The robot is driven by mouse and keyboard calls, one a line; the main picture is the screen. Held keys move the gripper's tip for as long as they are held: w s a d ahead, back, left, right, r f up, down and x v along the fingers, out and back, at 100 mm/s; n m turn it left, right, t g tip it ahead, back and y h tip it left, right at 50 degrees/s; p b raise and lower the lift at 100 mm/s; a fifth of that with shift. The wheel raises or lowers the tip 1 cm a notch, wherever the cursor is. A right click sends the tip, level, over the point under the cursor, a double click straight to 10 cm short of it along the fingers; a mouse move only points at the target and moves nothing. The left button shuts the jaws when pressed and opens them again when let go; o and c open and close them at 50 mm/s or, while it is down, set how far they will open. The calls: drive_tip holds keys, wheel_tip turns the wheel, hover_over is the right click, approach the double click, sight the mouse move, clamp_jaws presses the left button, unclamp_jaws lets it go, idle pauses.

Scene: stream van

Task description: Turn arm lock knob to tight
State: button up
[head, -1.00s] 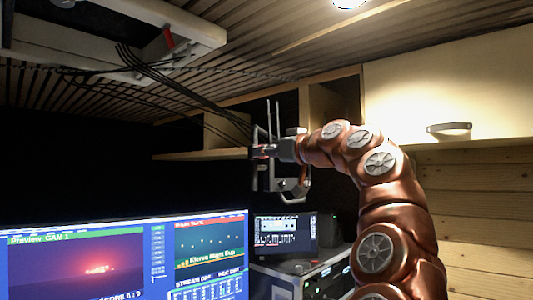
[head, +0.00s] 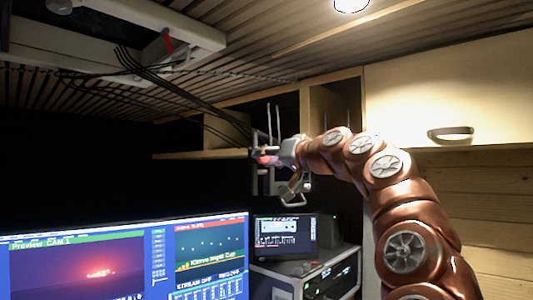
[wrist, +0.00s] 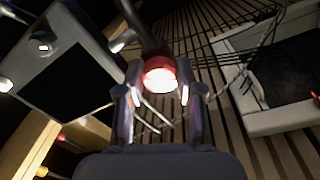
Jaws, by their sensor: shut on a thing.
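The arm lock knob is the red knob (wrist: 160,72) with a bright, glaring face, in the middle of the wrist view. It sits between the two fingers of my gripper (wrist: 159,82), which is shut on it. A dark arm runs up behind the knob. In the head view my gripper (head: 273,158) is at the centre, and a small reddish part of the knob (head: 267,160) shows at its tip. The fingers and grey brackets partly hide the knob there. No tight or loose marking is readable.
Monitors (head: 100,262) stand below left, with a smaller screen (head: 285,236) on a rack case (head: 325,268). A wooden cabinet (head: 450,85) is on the right. Black cables (head: 165,75) hang from a white ceiling hatch (head: 195,40). The wrist view shows a grey-framed panel (wrist: 75,70) at left.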

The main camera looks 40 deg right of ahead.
drive_tip(key=m+p, duration=0.7)
drive_tip(key=m, duration=0.5)
drive_tip(key=shift+a+r+p, duration=0.1)
drive_tip(key=shift+r+p, duration=0.05)
drive_tip(key=shift+p, duration=0.25)
drive_tip(key=shift+m, duration=0.4)
drive_tip(key=o, duration=1.2)
